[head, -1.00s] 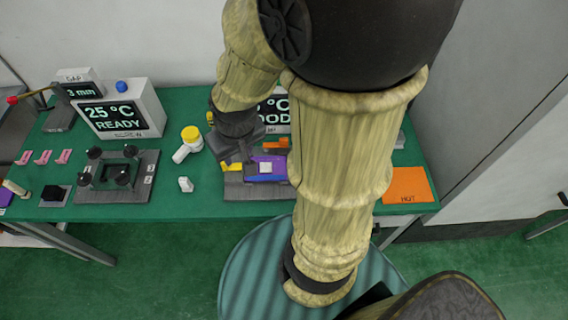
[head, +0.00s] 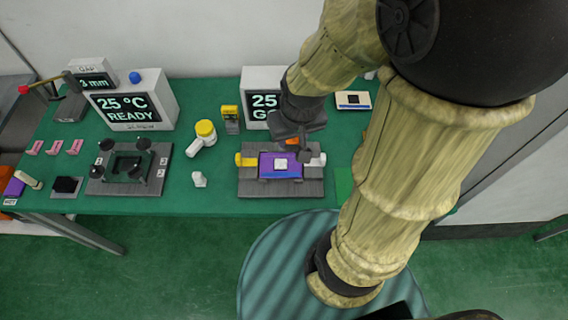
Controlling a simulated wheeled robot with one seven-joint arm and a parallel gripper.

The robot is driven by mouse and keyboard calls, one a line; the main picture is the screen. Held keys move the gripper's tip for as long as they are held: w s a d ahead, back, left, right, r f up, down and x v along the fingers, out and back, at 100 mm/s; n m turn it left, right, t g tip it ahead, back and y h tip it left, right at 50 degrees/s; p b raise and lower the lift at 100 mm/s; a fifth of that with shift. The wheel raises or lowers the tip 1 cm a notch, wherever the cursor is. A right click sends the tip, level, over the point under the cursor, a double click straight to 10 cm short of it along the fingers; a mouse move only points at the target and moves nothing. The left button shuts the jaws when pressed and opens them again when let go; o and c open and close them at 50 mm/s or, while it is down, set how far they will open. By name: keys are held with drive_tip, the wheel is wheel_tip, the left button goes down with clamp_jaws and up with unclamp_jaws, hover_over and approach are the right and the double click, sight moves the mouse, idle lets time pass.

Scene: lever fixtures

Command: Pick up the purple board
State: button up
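The purple board (head: 266,168), with a pale square part in its middle, lies on a grey fixture (head: 262,188) at the table's front. A yellow piece (head: 245,159) is at the fixture's left and a white piece (head: 317,160) at its right. My gripper (head: 295,151) is just behind and above the board's right half, pointing down. An orange piece (head: 291,141) shows beside its fingers. The fingers are dark and small, so their gap and any contact with the board or fixture are unclear.
A display box (head: 258,87) is behind, partly hidden by my arm. A dark fixture with knobs (head: 130,168) is farther left.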

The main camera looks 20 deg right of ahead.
drive_tip(key=o, duration=0.6)
drive_tip(key=shift+w+a, duration=0.1)
drive_tip(key=shift+w, duration=0.05)
drive_tip(key=shift+c, duration=0.2)
drive_tip(key=o, duration=0.7)
drive_tip(key=w, duration=0.1)
drive_tip(key=a, duration=0.1)
drive_tip(key=w+a+m, duration=0.1)
drive_tip(key=shift+w+r+t+y+p, duration=0.3)
drive_tip(key=shift+t+p, duration=0.1)
drive_tip(key=shift+o, duration=0.7)
drive_tip(key=w+a+m+t+p, duration=0.1)
drive_tip(key=w+a+m+t, duration=0.1)
drive_tip(key=w, duration=0.5)
drive_tip(key=shift+w+a+r+m+y+p, duration=0.3)
drive_tip(key=shift+w+a+r+m+p, duration=0.1)
drive_tip(key=shift+a+m, duration=0.35)
drive_tip(key=w+f+m+t+h+p, duration=0.1)
drive_tip(key=w+m+h+p, duration=0.1)
drive_tip(key=w+m, duration=0.45)
drive_tip(key=m+g+h+p, duration=0.45)
drive_tip(key=m+g, duration=0.35)
drive_tip(key=m, duration=0.3)
hover_over(272, 163)
drive_tip(key=shift+y, duration=0.45)
wheel_tip(272, 163, down, 19)
drive_tip(key=shift+r+p, duration=0.1)
drive_tip(key=shift+p, duration=0.3)
